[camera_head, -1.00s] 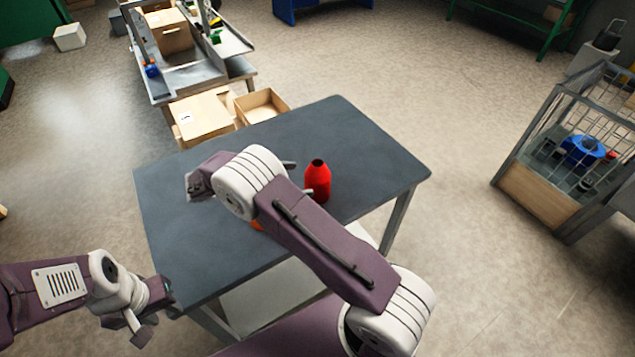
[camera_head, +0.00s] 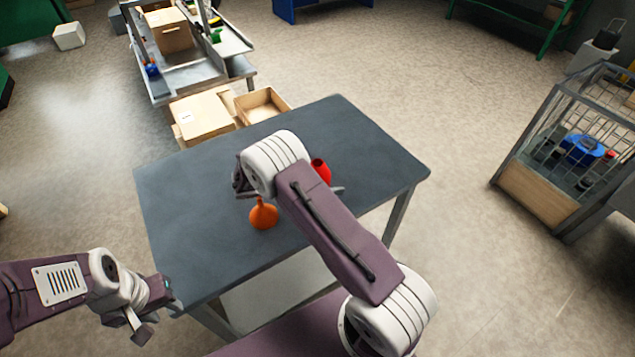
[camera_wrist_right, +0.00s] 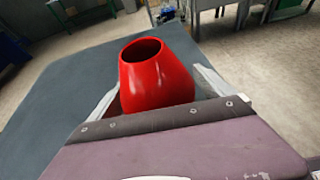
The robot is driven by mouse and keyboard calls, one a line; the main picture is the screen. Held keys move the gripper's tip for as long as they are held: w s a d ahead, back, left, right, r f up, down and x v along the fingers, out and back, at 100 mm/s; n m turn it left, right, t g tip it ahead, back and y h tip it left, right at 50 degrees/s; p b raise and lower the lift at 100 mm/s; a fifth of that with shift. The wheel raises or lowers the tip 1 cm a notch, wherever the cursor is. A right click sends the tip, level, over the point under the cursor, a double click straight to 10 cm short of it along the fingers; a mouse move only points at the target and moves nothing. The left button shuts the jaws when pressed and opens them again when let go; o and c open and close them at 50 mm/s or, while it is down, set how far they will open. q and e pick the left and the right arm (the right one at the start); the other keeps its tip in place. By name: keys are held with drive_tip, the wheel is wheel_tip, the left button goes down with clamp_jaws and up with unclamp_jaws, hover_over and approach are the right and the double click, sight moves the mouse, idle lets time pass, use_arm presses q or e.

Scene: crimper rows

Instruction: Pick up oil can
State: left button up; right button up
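A red bottle-like can (camera_head: 321,172) with an open top stands on the table, partly hidden behind my right arm in the head view. The right wrist view shows the red can (camera_wrist_right: 157,82) upright between the fingers of my right gripper (camera_wrist_right: 155,95). The fingers are open, with a small gap on each side of it. An orange round vessel with a narrow neck (camera_head: 263,214) stands on the table left of my right forearm. I cannot tell by shape which one is the oil can. My left gripper (camera_head: 155,308) is open and empty beside the table's front left corner.
The dark grey table (camera_head: 190,210) is bare on its left and far sides. Cardboard boxes (camera_head: 203,112) stand beyond its far edge, before a metal workbench (camera_head: 205,78). A wire cage (camera_head: 545,180) stands on the floor at right.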

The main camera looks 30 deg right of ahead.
drive_tip(key=c, duration=1.6)
drive_tip(key=shift+r, duration=0.1)
drive_tip(key=shift+r, duration=0.8)
drive_tip(key=r, duration=0.2)
drive_tip(key=shift+s+r, duration=0.2)
drive_tip(key=shift+r, duration=0.2)
drive_tip(key=s+r, duration=0.2)
drive_tip(key=s, duration=0.1)
drive_tip(key=s+r, duration=0.2)
drive_tip(key=s, duration=0.2)
drive_tip(key=s+d+r, duration=0.1)
drive_tip(key=s+r, duration=0.1)
drive_tip(key=s, duration=0.2)
drive_tip(key=shift+r+p, duration=0.25)
drive_tip(key=shift+p, duration=0.15)
drive_tip(key=shift+s, duration=0.1)
